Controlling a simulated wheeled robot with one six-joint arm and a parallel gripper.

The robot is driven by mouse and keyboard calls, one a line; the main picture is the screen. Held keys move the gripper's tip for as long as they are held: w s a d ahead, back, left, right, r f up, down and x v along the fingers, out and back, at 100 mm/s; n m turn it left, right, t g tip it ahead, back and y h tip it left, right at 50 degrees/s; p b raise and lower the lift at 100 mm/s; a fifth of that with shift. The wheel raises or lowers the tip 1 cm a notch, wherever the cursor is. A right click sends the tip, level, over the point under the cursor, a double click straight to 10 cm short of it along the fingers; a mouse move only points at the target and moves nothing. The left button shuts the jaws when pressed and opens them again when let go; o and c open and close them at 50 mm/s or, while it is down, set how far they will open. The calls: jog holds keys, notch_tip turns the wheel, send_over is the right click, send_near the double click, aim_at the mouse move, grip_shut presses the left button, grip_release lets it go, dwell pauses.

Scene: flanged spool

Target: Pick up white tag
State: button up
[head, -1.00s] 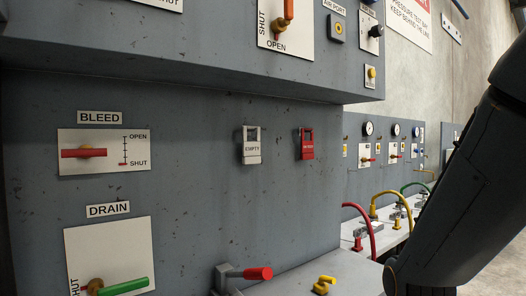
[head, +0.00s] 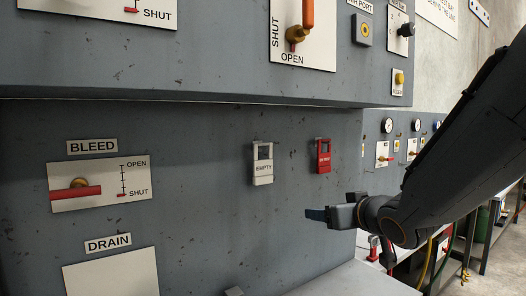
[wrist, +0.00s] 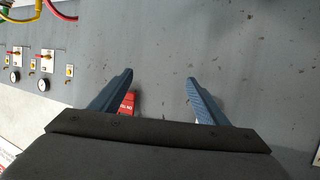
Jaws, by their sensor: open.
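The white tag (head: 263,172), marked EMPTY, hangs on a small hook on the grey panel in the head view. My gripper (head: 316,214) is in front of the panel, below and to the right of the white tag, and apart from it in the picture. In the wrist view my gripper (wrist: 160,77) has its two blue fingers spread wide with nothing held between them. The white tag is not clearly visible in the wrist view; a small pale patch shows beside the right finger.
A red tag (head: 324,157) hangs right of the white one; in the wrist view it (wrist: 128,102) shows beside the left finger. An upper cabinet (head: 200,75) overhangs the panel. A grey ledge (head: 350,280) lies below. The BLEED lever (head: 75,193) is at left.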

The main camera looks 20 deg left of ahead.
aim_at(269, 155)
jog(key=s+a+r+n+y+p, duration=0.2)
jog(key=s+a+r+n+y, duration=0.2)
jog(key=a+r+y, duration=0.55)
jog(key=shift+w+a+r+g+h+p, duration=0.1)
jog(key=shift+w+a+r+h+p, duration=0.35)
jog(key=shift+w+a+r+p, duration=0.5)
jog(key=shift+w+a+r+g+h+p, duration=0.1)
jog(key=shift+w+a+r+h+p, duration=0.35)
jog(key=shift+w+a, duration=0.6)
jog(key=shift+w+a+r+g+h+p, duration=0.1)
jog(key=shift+w+a+r+h+p, duration=0.45)
jog(key=shift+a, duration=0.85)
jog(key=shift+c, duration=0.2)
jog(key=c, duration=1.1)
